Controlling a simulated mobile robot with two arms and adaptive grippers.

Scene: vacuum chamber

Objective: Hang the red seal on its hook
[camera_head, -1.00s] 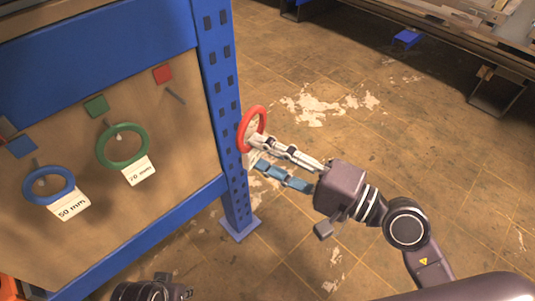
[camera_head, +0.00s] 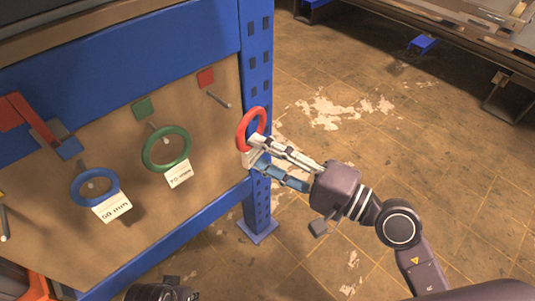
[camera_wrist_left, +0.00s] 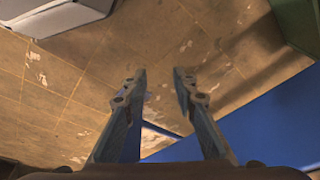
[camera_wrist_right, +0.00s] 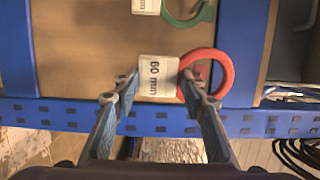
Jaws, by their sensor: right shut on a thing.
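The red seal (camera_head: 251,128) is a ring with a white tag, held upright in front of the blue post. My right gripper (camera_head: 256,154) is shut on its tag, which reads 90 mm or 60 mm in the right wrist view (camera_wrist_right: 158,76). The red ring (camera_wrist_right: 222,76) sits beside the right fingertip there. A bare hook (camera_head: 219,99) sticks out of the board below a red square (camera_head: 206,78), up and left of the seal. My left gripper (camera_wrist_left: 160,82) is open and empty over the floor; only part of its arm shows at the bottom of the head view.
A green ring (camera_head: 166,149) and a blue ring (camera_head: 95,187) with tags hang on the board's hooks, under green (camera_head: 143,108) and blue (camera_head: 69,148) squares. The blue post (camera_head: 256,90) borders the board at right. Open floor lies right of it.

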